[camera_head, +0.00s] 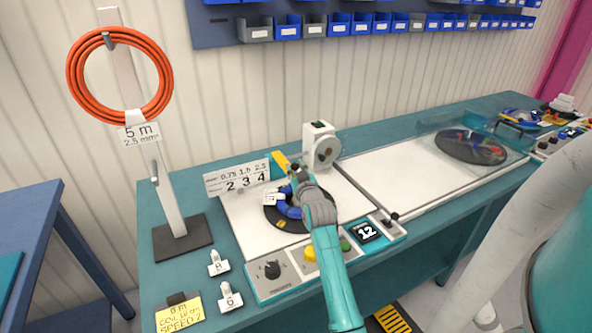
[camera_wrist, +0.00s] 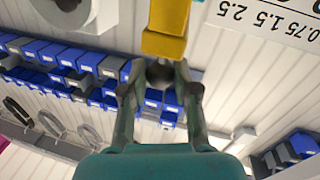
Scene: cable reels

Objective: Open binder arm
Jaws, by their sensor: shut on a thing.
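The yellow binder arm (camera_head: 280,160) stands raised above the winding machine in the head view. It also fills the top middle of the wrist view (camera_wrist: 166,32). A dark round knob (camera_wrist: 160,74) shows at its end. My gripper (camera_wrist: 158,90) is shut on this knob, with one finger on each side of it. In the head view my gripper (camera_head: 299,178) is over the machine's black turntable (camera_head: 275,221), beside the binder arm. A blue cable coil (camera_head: 288,210) lies on the turntable, partly hidden by my arm.
A white device with a grey wheel (camera_head: 325,149) stands close behind my gripper. A number card (camera_head: 238,178) is at its left. Control buttons and a "12" display (camera_head: 367,231) line the front. An orange cable coil (camera_head: 83,92) hangs on a stand at left.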

